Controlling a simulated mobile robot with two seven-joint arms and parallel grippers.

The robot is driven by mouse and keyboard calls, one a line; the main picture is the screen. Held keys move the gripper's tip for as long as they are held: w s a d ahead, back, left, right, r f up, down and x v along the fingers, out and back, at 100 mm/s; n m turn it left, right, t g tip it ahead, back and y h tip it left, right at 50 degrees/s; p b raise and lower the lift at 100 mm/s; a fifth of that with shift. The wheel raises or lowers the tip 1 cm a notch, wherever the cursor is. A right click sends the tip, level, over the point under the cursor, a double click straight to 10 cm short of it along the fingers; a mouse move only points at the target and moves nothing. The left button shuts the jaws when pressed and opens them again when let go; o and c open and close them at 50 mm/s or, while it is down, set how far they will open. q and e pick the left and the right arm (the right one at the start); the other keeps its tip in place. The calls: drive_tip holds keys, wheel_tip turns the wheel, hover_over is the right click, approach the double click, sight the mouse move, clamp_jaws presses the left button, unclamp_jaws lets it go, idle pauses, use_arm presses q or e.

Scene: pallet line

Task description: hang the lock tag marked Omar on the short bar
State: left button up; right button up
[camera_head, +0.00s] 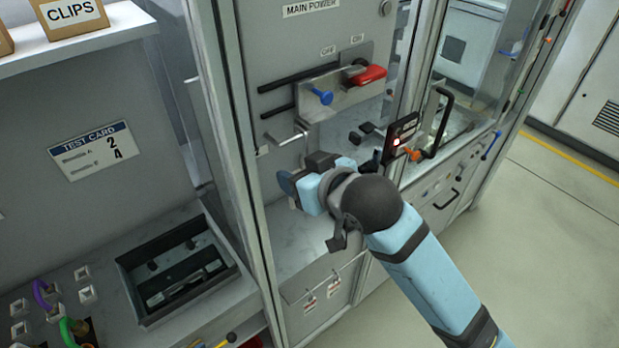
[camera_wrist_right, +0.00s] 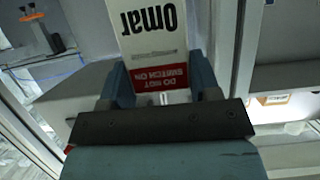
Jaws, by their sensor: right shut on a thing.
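The lock tag marked Omar (camera_wrist_right: 152,28) is a white card with black letters and a red block with white print. It stands between the fingers of my right gripper (camera_wrist_right: 158,88), which is shut on it. In the head view my right gripper (camera_head: 303,188) is in front of the grey switch cabinet, and I cannot make out the tag there. A short metal bar (camera_head: 288,138) sticks out of the cabinet panel, just above and left of the gripper in the picture. The tag is not seen on it. My left gripper is not in view.
Above the bar, a metal bracket (camera_head: 335,95) carries a blue knob (camera_head: 322,96) and a red switch handle (camera_head: 369,75). Small red-and-white tags (camera_head: 310,302) hang on the cabinet's lower front. A cabinet post (camera_head: 233,130) stands left. Open floor (camera_head: 560,240) lies right.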

drive_tip(key=shift+f+x, duration=0.2)
drive_tip(key=shift+x, duration=0.9)
drive_tip(key=o, duration=1.1)
drive_tip(key=shift+d, duration=0.1)
